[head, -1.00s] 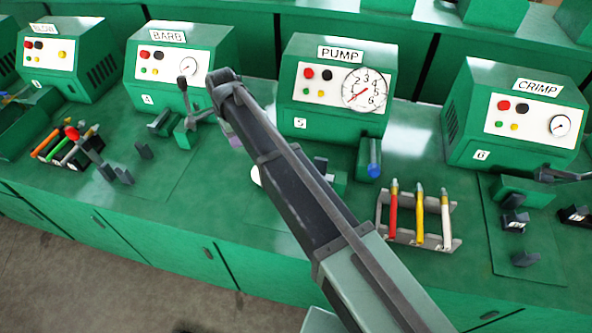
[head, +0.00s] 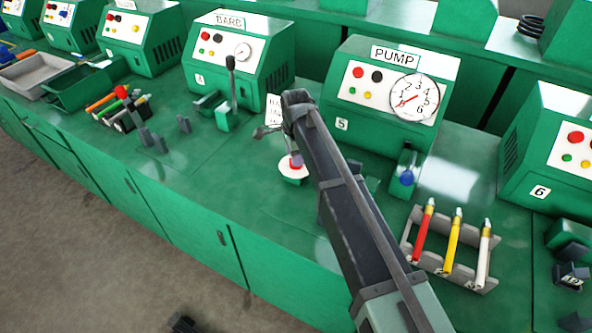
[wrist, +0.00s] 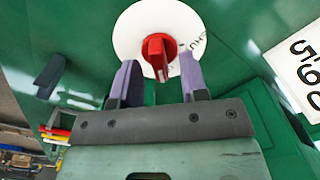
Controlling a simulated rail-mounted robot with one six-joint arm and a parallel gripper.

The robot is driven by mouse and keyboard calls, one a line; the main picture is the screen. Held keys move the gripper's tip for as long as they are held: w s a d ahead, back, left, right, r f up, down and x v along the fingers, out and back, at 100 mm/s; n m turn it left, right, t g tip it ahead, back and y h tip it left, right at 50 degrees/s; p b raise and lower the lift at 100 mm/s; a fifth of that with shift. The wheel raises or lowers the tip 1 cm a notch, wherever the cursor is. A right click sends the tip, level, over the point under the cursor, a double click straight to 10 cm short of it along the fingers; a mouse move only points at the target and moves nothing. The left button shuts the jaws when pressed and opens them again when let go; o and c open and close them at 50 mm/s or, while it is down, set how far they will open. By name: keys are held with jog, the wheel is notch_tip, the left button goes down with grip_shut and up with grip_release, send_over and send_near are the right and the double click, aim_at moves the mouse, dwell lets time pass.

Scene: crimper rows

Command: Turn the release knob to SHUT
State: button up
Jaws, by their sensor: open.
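The release knob (wrist: 158,52) is a red grip on a round white dial plate (wrist: 130,28) in the wrist view. Letters, partly readable as "SHU", show on the plate beside the knob. In the head view the knob (head: 296,162) and its plate (head: 290,172) sit in front of the PUMP machine, left of my arm. My gripper (wrist: 160,78) is open, with one purple-grey finger on each side of the knob. I cannot tell whether the fingers touch it. In the head view my arm hides part of the area around the knob.
The PUMP machine (head: 360,98) with its gauge (head: 414,97) stands behind my arm. A blue-tipped part (head: 406,177) and a rack (head: 474,287) with red, yellow and white tubes are to the right. A lever (head: 230,88) stands to the left. Green bench lies clear in front.

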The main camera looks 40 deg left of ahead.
jog(key=shift+f, duration=0.75)
jog(key=shift+r, duration=0.15)
grip_shut()
